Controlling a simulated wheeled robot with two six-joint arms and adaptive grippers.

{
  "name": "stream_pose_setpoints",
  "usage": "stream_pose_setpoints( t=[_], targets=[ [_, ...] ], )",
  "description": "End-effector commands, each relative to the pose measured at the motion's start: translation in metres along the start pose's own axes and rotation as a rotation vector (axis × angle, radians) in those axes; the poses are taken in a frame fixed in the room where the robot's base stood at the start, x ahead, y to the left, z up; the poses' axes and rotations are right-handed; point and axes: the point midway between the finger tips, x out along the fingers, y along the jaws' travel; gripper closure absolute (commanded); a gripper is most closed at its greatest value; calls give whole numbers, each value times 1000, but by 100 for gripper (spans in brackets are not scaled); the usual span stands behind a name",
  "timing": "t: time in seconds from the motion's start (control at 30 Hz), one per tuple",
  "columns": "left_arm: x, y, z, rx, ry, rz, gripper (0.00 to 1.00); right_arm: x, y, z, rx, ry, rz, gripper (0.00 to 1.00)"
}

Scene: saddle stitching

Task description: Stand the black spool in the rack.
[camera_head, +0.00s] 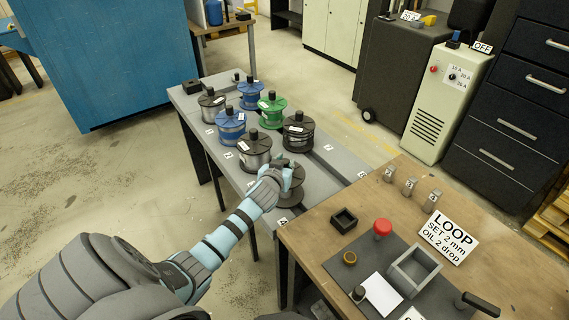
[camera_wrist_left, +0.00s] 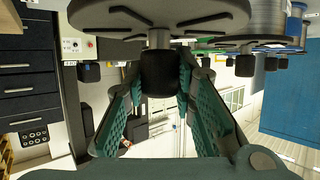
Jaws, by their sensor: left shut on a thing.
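My left gripper (camera_head: 283,177) reaches in over the near end of a long grey rack (camera_head: 316,186). It is shut on the black knob (camera_wrist_left: 160,72) of a dark grey spool (camera_head: 289,203); in the left wrist view the green fingers flank this knob below the spool's broad flange (camera_wrist_left: 150,14). The spool is upright, partly hidden by the gripper; whether it touches the rack cannot be told. Behind it another spool with black flanges (camera_head: 299,132) stands upright on the rack. My right gripper is not in view.
Blue spools (camera_head: 231,123), a green spool (camera_head: 272,113) and grey-wound spools (camera_head: 254,150) stand close behind. A wooden bench (camera_head: 330,260) adjoins at the right, with a grey open box (camera_head: 414,270), a red-topped item (camera_head: 382,228) and a LOOP sign (camera_head: 447,237).

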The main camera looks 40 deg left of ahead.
Motion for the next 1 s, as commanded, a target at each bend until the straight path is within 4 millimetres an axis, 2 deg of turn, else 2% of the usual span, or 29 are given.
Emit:
stream_pose_setpoints(
  t=[0.03,0.17,0.47,0.57,0.67,0.9,1.0],
  targets=[
    [1,0,0,0,2,1,74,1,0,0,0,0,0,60],
    [0,0,0,0,2,1,54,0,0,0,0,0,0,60],
    [0,0,1,0,-2,-1,52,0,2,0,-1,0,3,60],
    [-8,0,1,1,0,0,52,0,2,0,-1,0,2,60],
    [-27,0,1,2,0,1,52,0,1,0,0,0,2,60],
    [-94,0,1,1,0,2,52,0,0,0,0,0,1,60],
    [-112,0,1,1,1,1,52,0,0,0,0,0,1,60]
  ],
)
